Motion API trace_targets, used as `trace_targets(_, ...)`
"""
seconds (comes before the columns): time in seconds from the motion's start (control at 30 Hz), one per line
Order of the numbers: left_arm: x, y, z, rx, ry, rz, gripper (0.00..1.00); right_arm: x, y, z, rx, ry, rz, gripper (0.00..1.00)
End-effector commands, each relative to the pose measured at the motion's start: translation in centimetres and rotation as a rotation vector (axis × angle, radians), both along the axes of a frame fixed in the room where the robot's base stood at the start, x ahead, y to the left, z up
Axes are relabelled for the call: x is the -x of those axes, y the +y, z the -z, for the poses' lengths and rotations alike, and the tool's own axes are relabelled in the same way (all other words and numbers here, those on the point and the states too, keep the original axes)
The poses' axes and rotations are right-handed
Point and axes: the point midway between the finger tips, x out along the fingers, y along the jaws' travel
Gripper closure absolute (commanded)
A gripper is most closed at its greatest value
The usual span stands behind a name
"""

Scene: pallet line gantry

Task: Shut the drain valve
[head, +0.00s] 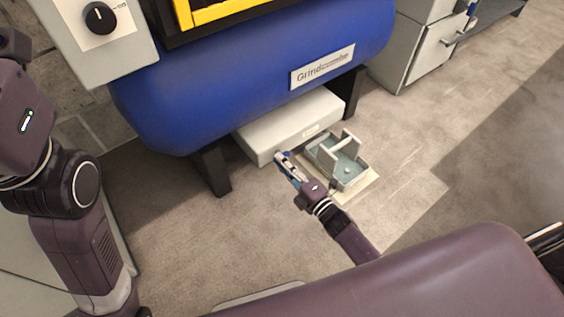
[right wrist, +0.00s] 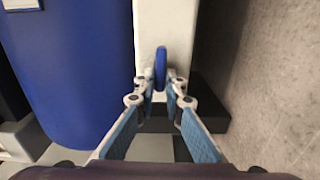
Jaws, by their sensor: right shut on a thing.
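The drain valve shows as a narrow blue handle (right wrist: 161,62) in the right wrist view, seen edge-on in front of a pale box. My right gripper (right wrist: 161,88) is shut on this handle, with a fingertip on each side. In the head view my right gripper (head: 285,162) is low beside the front of the white box under the blue tank (head: 240,85). The valve body is hidden, and I cannot tell how far the handle is turned. My left arm stands at the left of the head view; its gripper is out of the picture.
The white box (head: 265,143) sits under the tank between dark legs (head: 213,172). A grey-green tray with a handle (head: 352,182) stands on a pale mat right of my gripper. A control box with a black knob (head: 99,18) is at upper left. Floor at right is clear.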

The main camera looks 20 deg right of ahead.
Motion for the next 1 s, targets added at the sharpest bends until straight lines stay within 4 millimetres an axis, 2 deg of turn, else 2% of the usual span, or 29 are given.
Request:
trace_targets(0.6,0.46,0.16,-0.17,0.007,-0.013,0.001,0.60,0.14,0.12,0.23,0.039,-0.011,-0.003,1.00)
trace_targets(0.63,0.44,0.16,-0.16,0.006,-0.012,0.001,0.60,0.14,0.13,0.23,0.039,-0.011,-0.003,0.87)
trace_targets(0.77,0.32,0.15,-0.11,0.006,-0.009,0.001,0.60,0.11,0.10,0.19,0.038,-0.011,-0.002,0.73)
trace_targets(1.0,0.00,0.15,-0.01,0.007,-0.001,0.000,0.60,0.06,0.04,0.11,0.036,-0.012,-0.001,0.73)
